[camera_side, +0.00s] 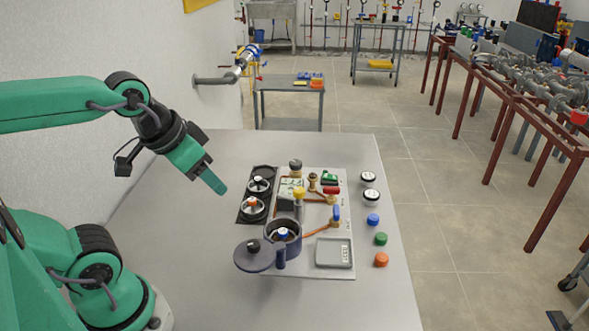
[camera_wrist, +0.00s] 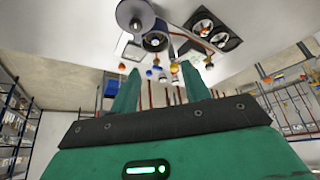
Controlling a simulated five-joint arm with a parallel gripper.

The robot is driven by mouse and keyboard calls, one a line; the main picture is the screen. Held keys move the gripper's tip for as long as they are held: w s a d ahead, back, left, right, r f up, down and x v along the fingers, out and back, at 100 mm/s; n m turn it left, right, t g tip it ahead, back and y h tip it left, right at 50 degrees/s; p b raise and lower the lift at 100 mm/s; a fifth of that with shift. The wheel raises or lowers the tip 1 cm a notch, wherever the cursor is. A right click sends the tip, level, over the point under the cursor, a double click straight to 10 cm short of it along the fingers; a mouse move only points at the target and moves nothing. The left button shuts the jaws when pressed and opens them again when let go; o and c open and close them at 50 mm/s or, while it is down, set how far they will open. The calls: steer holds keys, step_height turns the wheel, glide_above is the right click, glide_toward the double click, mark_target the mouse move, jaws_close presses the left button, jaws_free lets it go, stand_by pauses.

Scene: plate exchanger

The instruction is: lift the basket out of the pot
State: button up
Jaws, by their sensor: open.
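The pot (camera_side: 296,246) is dark blue-grey and stands upright near the front of the panel. It also shows at the top of the wrist view (camera_wrist: 146,48). The basket (camera_side: 283,233) sits inside the pot, with a small blue and white top showing; its lower part is hidden by the pot wall. A round dark lid (camera_side: 262,260) with a black knob is at the pot's left front, off the opening; it also shows in the wrist view (camera_wrist: 128,14). My gripper (camera_side: 219,187) is in the air left of and above the pot. Its fingers (camera_wrist: 160,82) are apart and empty.
Two round dials (camera_side: 256,196) lie behind the pot. Coloured valves (camera_side: 331,194) and pipes stand close at its back and right. A grey square tray (camera_side: 334,252) is to the right. Several coloured caps (camera_side: 380,239) line the table's right side. The table's left front is clear.

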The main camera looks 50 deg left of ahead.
steer(key=shift+c, duration=0.5)
steer(key=shift+c, duration=1.1)
steer(key=shift+w+d+f+n+g, duration=0.4)
steer(key=shift+w+f+n+g, duration=0.45)
steer(key=shift+w+f, duration=1.45)
steer(key=shift+w+d+f+n+g, duration=0.35)
steer(key=shift+w+f+n+g, duration=0.5)
steer(key=shift+w+f, duration=1.45)
steer(key=shift+w+d+f+n+g, duration=0.5)
steer(key=shift+w+f+g, duration=0.9)
steer(key=shift+w, duration=1.55)
steer(key=shift+a+f+t, duration=0.1)
steer(key=shift+f+t, duration=0.2)
steer(key=shift+f, duration=0.05)
